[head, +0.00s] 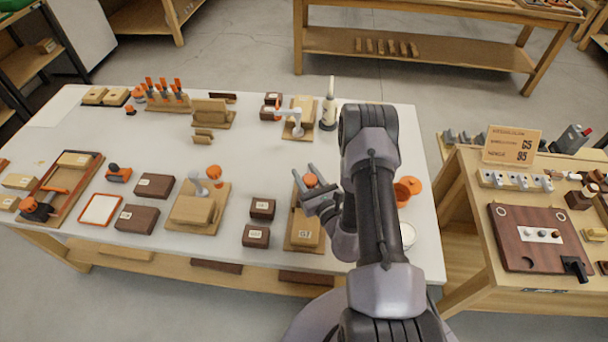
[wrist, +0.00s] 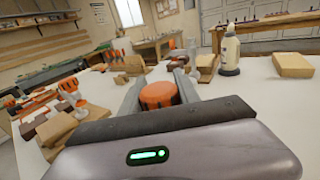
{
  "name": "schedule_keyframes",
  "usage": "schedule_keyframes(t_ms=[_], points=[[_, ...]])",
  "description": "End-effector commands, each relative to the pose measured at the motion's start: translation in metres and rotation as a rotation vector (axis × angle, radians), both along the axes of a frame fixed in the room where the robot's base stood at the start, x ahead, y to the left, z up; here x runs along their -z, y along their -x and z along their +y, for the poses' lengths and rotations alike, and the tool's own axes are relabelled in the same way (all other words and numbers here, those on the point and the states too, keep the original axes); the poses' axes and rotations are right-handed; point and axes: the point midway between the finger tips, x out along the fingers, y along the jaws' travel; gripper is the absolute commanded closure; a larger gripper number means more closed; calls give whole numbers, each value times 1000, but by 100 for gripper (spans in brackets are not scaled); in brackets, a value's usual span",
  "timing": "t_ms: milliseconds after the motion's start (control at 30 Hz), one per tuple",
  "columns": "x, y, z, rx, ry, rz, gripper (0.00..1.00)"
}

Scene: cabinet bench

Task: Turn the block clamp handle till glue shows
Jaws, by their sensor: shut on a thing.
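The block clamp's orange round handle (head: 310,180) stands over a light wooden block on a board (head: 304,232) at the front of the white bench. My gripper (head: 305,172) reaches down from the right and is shut on this handle, with one finger on each side. In the wrist view the ridged orange handle (wrist: 158,96) sits between the fingers. The block's joint and part of the clamp are hidden behind my gripper. I cannot make out any glue on the block.
Other orange-handled clamps stand at left (head: 214,171) and behind (head: 279,107). Dark blocks (head: 262,208) lie just left of the board. A white glue bottle (head: 329,108) stands at the back. An orange cup (head: 408,188) is right of my arm. A side table (head: 470,220) stands at right.

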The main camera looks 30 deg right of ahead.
Motion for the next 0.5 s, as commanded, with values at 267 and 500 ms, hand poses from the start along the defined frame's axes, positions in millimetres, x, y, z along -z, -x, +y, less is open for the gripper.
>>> schedule_keyframes(t_ms=[267,500], points=[[1,0,-2,87,-1,1,100],[0,0,-3,106,-1,1,100]])
